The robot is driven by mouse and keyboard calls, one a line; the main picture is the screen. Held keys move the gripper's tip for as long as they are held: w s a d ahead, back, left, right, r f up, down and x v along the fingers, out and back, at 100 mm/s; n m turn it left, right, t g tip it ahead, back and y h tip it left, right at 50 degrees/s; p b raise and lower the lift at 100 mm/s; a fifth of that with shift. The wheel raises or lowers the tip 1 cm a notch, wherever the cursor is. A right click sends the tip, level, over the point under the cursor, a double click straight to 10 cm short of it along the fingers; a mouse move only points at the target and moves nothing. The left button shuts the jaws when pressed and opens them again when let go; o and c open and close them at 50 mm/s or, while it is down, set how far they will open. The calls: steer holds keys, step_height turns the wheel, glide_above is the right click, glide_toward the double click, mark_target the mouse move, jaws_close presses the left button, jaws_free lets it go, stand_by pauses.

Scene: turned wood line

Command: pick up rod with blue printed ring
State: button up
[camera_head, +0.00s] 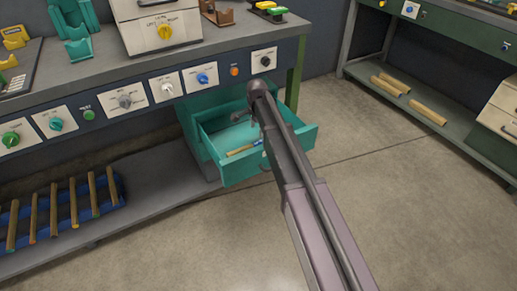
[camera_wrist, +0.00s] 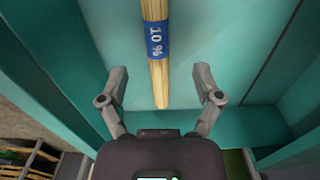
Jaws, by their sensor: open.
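The wooden rod with a blue printed ring (camera_wrist: 159,75) lies in the open teal drawer (camera_head: 305,138). In the wrist view its ring reads "10 %", and its near end points between my fingers. In the head view the rod (camera_head: 240,150) shows only in part, beside the drawer's front wall, with my arm covering some of the drawer. My gripper (camera_wrist: 161,78) is open, with one finger on each side of the rod. I see clear gaps between the fingers and the rod. I cannot tell the height of the fingers above the drawer floor.
The drawer walls stand close around my gripper. A workbench front with several knobs (camera_head: 125,100) is above and left. A blue rack (camera_head: 112,193) with several rods stands on the lower shelf. More rods (camera_head: 428,112) lie on the right shelf. The floor in front is clear.

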mark_target(258, 142)
steer(key=shift+f+b, duration=0.75)
steer(key=shift+f, duration=0.3)
steer(key=shift+d+f+b, duration=0.2)
steer(key=shift+f+b, duration=2.4)
jaws_close()
